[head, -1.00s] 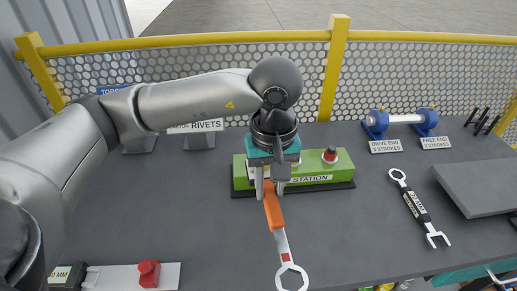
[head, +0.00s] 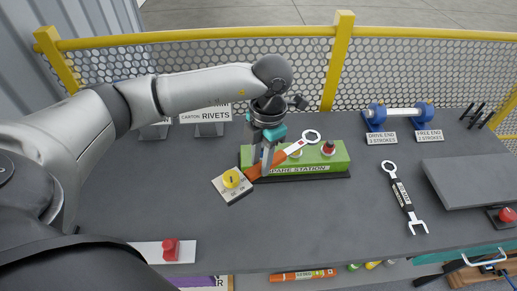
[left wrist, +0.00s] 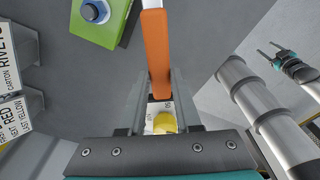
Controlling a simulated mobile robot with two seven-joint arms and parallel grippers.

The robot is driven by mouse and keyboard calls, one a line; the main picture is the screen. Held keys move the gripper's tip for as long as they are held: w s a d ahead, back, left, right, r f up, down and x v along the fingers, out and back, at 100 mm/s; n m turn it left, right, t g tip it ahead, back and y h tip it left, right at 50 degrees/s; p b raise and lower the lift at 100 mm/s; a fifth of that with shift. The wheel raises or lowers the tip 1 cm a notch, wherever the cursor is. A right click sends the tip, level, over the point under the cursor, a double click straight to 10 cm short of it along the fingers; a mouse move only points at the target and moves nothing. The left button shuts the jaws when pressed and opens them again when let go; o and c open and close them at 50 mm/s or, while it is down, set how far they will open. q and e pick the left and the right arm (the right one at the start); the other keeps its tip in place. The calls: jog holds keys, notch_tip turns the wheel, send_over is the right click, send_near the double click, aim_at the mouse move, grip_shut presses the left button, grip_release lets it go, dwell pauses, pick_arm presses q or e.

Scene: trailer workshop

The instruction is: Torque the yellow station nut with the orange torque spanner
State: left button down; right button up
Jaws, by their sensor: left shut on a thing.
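The orange torque spanner (head: 268,166) has an orange handle and a pale shaft with a red mark and a ring end. My left gripper (head: 267,165) is shut on its handle; the handle (left wrist: 157,50) also shows in the left wrist view.
A black double-ended spanner (head: 403,196) lies to the right. A blue roller stand (head: 400,115) stands behind it, near the yellow-railed mesh fence (head: 200,48). A red button block (head: 170,249) is at front left. The middle front of the grey bench (head: 300,225) is clear.

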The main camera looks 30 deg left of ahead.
pick_arm(q)
jog(key=shift+a+n, duration=0.35)
jog(key=shift+n, duration=0.85)
jog(key=shift+d+r+n+p, duration=0.1)
jog(key=shift+d+n+p, duration=0.35)
jog(key=shift+d, duration=0.2)
jog(key=w+d+f+n+h+b, duration=0.1)
jog(key=d+f+n, duration=0.3)
jog(key=d+n, duration=0.2)
jog(key=d, duration=0.2)
jog(key=shift+w+d, duration=0.15)
jog(key=shift+d, duration=0.25)
